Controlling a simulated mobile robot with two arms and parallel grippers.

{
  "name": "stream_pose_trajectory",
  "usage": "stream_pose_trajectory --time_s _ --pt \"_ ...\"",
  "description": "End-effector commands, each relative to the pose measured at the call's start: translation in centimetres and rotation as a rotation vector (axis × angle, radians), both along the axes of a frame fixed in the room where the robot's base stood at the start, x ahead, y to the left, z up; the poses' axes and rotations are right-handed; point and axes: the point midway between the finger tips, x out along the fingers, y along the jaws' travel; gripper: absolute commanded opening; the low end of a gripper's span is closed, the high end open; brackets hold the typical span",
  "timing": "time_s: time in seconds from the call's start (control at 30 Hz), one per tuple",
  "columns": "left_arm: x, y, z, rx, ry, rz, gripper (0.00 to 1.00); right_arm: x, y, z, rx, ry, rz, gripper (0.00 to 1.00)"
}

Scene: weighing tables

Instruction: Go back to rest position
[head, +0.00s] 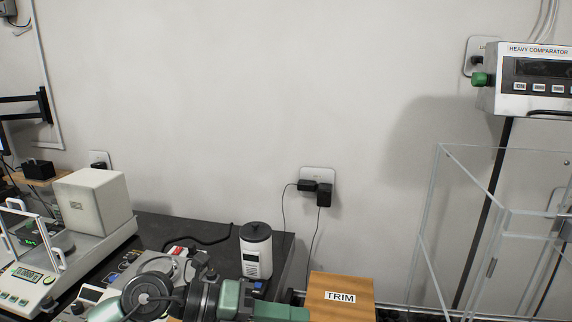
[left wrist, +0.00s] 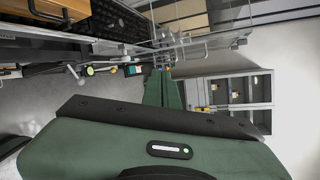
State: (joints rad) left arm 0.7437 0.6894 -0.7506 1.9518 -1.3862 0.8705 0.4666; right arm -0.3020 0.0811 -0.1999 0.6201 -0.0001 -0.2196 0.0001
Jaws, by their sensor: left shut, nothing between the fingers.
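My left arm comes in low in the head view, with its dark wrist and green left gripper (head: 282,312) at the bottom edge, in front of the black table. The gripper points right, toward the wooden box marked TRIM (head: 341,291). In the left wrist view the green fingers (left wrist: 159,88) are together with nothing between them. My right gripper is not in either view.
A balance (head: 28,275) and a pale box-shaped instrument (head: 92,205) stand at the left. A white canister with a dark lid (head: 256,256) stands behind my gripper. A clear-walled enclosure (head: 428,220) and the heavy comparator display (head: 540,75) are at the right.

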Motion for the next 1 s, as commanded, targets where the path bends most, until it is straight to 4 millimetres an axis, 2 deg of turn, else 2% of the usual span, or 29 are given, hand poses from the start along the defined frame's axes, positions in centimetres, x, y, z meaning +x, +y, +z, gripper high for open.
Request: stream_pose_trajectory --time_s 0.03,0.07,0.1,0.17,0.23,0.27,0.33,0.37,0.4,0.47,0.5,0.57,0.6,0.67,0.7,0.8,0.9,1.0 --pt "-0.9 -1.7 2.2 -0.181 0.041 0.023 0.0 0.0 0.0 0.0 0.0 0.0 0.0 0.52" --pt "-1.1 -2.1 3.7 -0.289 0.065 0.051 0.0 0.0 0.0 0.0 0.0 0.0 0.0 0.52" --pt "-1.0 -2.2 5.7 -0.429 0.103 0.099 0.0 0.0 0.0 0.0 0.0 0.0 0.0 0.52" --pt "-0.2 -1.4 8.2 -0.626 0.17 0.192 0.0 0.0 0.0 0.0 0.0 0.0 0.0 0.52" --pt "1.3 0.8 9.9 -0.834 0.264 0.333 0.0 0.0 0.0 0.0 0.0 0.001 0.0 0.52" --pt "2.1 2.1 10.1 -0.914 0.309 0.403 0.0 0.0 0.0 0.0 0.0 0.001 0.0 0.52" --pt "3.9 5.7 9.3 -1.08 0.428 0.586 0.0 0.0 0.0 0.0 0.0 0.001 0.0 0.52" --pt "4.6 7.3 8.5 -1.14 0.48 0.671 0.0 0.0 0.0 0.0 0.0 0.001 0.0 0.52" --pt "5.4 9.6 6.7 -1.208 0.557 0.793 0.0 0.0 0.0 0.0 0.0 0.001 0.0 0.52" --pt "6.0 12.8 3.3 -1.283 0.678 0.98 0.0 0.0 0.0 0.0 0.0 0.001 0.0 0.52" --pt "5.9 14.6 0.8 -1.313 0.753 1.098 0.0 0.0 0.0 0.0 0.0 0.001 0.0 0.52" --pt "5.2 16.9 -3.1 -1.335 0.866 1.267 0.0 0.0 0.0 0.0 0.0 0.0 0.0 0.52" --pt "4.4 18.2 -5.8 -1.338 0.942 1.375 0.0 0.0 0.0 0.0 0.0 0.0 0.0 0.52" --pt "2.6 19.7 -9.8 -1.32 1.054 1.534 0.0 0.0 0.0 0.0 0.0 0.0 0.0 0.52" --pt "1.1 20.5 -12.3 -1.297 1.129 1.634 0.0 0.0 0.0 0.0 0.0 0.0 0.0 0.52" --pt "-3.2 21.7 -17.8 -1.215 1.301 1.852 0.0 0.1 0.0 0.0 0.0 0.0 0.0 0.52" --pt "-7.4 22.2 -21.5 -1.116 1.438 2.014 0.0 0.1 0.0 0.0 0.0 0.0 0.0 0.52" --pt "-11.1 22.2 -23.9 -1.018 1.546 2.13 0.0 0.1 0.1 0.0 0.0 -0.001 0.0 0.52"
